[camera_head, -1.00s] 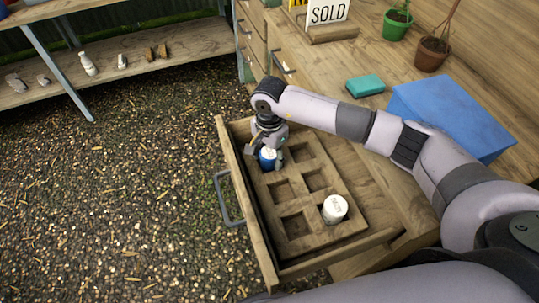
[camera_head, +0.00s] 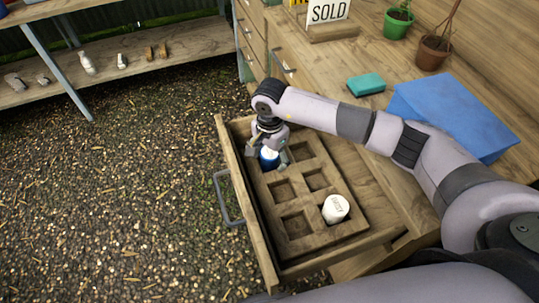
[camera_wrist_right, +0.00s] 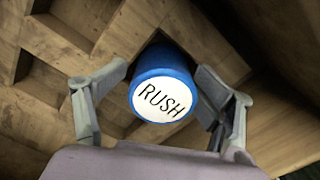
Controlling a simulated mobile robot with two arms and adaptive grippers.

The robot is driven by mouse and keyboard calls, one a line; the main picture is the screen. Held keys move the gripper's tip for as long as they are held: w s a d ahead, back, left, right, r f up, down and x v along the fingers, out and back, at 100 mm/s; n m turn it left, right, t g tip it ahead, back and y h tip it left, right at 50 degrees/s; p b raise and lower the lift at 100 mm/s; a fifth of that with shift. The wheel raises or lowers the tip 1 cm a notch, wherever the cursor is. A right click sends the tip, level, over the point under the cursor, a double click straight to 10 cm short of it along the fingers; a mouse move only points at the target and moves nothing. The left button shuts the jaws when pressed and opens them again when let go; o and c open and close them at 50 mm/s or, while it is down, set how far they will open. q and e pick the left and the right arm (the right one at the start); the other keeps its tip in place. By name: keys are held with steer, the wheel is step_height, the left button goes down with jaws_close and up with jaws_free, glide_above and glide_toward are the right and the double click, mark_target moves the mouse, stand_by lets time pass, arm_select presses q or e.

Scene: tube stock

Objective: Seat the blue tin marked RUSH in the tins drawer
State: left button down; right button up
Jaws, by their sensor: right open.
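The blue tin marked RUSH (camera_head: 268,158) stands in the far-left pocket area of the tins drawer (camera_head: 259,225), its white lid up. In the right wrist view the tin (camera_wrist_right: 165,92) sits in or over a square pocket; how deep it is seated I cannot tell. My right gripper (camera_head: 269,162) is around the tin from above. In the right wrist view its fingers (camera_wrist_right: 163,95) stand open on both sides, with a gap seen at the left finger. My left gripper is not in view.
A white-lidded tin (camera_head: 336,208) stands in a near-right pocket; several other pockets are empty. The bench carries a blue box (camera_head: 450,115), a teal block (camera_head: 366,84), potted plants (camera_head: 433,52) and a SOLD sign (camera_head: 328,11).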

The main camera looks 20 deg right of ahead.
steer(key=shift+r, duration=0.1)
steer(key=shift+w+r, duration=0.1)
steer(key=shift+r, duration=0.2)
step_height(320, 180, up, 11)
steer(key=shift+r, duration=0.15)
stand_by(0.8)
